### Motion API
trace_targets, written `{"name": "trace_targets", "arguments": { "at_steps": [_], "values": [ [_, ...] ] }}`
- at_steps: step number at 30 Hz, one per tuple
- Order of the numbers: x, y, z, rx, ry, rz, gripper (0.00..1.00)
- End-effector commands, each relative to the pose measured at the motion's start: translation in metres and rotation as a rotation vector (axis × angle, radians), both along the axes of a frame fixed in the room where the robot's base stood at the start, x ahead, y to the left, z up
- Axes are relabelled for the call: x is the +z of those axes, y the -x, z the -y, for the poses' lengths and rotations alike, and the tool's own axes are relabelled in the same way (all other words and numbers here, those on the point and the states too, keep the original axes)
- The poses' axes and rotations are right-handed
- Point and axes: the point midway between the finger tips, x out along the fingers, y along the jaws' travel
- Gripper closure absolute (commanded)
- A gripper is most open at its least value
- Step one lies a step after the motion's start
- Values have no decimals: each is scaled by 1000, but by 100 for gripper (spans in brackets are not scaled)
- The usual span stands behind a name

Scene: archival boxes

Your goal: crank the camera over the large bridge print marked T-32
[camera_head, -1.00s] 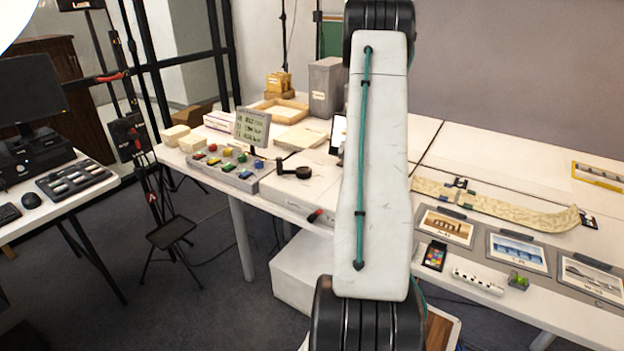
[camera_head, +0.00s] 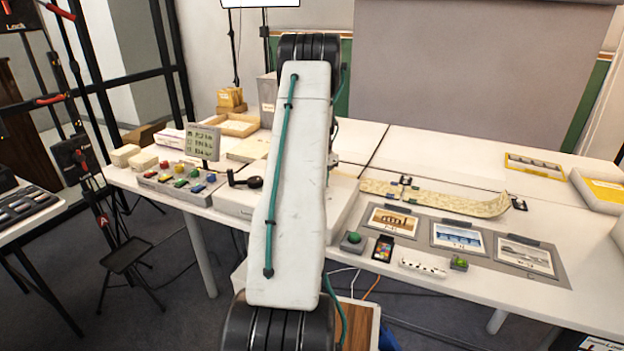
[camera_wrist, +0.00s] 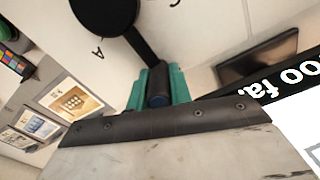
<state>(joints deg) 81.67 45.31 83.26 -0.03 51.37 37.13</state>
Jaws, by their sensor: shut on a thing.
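Three bridge prints lie in a row on a grey board in the head view: a brown one (camera_head: 392,219), a blue one (camera_head: 457,239) and a grey one (camera_head: 524,256). Their marks are too small to read. The brown print (camera_wrist: 72,101) also shows in the wrist view. There, my gripper (camera_wrist: 158,92) has its teal fingers shut around the dark handle (camera_wrist: 158,100) of a black crank (camera_wrist: 130,38), over a white surface with letters. My arm hides the gripper in the head view. A black crank-like part (camera_head: 250,182) shows left of my arm; I cannot tell whether it is the same one.
A small display (camera_head: 203,142) stands behind a panel of coloured buttons (camera_head: 180,184). A colour card (camera_head: 383,248) and small blocks lie before the prints. A cream strip (camera_head: 440,196) lies behind them. The wrist view shows a large sign (camera_wrist: 285,82) partly reading "oo fa".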

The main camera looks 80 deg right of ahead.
Motion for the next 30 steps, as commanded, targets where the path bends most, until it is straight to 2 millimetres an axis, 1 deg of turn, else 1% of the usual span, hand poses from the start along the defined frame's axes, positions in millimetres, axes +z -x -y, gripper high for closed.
{"name": "trace_targets", "arguments": {
  "at_steps": [6,18,19,21,30],
  "values": [
    [-2,7,-1,-5,-9,0,100],
    [-2,8,-1,-5,-9,-1,100],
    [-2,8,-1,-5,-9,-1,74],
    [-2,8,-1,-5,-8,0,58],
    [1,9,2,-6,-2,0,58]
  ]
}}
